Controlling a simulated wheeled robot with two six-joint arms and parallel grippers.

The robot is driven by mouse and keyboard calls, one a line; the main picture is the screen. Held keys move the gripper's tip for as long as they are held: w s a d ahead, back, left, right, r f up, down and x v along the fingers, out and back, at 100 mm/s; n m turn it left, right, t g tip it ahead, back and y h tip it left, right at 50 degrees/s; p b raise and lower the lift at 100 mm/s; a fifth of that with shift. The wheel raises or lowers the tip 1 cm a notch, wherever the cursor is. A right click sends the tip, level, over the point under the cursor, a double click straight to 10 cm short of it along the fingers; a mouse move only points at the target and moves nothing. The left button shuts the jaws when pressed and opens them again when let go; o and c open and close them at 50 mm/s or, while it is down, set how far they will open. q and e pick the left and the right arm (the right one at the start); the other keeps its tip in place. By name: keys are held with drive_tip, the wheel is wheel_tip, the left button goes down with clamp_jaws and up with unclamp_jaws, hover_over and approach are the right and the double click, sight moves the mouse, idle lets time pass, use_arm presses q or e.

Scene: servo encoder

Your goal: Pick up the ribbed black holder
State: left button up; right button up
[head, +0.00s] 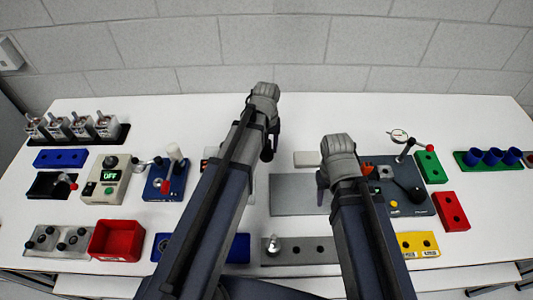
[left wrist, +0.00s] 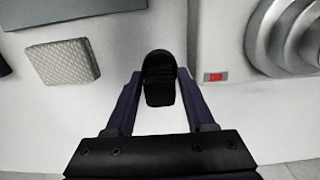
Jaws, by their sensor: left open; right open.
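The black holder (left wrist: 160,82) shows in the left wrist view as a dark, rounded piece with faint ridges across it. It stands between the two fingertips of my left gripper (left wrist: 160,76). The jaws are open, with one finger on each side; the right finger looks very close, and I cannot tell whether it touches. In the head view my left gripper (head: 268,152) points down over the middle of the table, and I cannot make out the holder there. My right gripper (head: 322,188) hangs over the grey plate, open and apart from the holder.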

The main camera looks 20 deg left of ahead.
use_arm(q)
clamp_jaws()
idle(0.4)
drive_tip(key=shift+r, duration=0.1)
use_arm(e)
drive_tip(key=shift+r, duration=0.1)
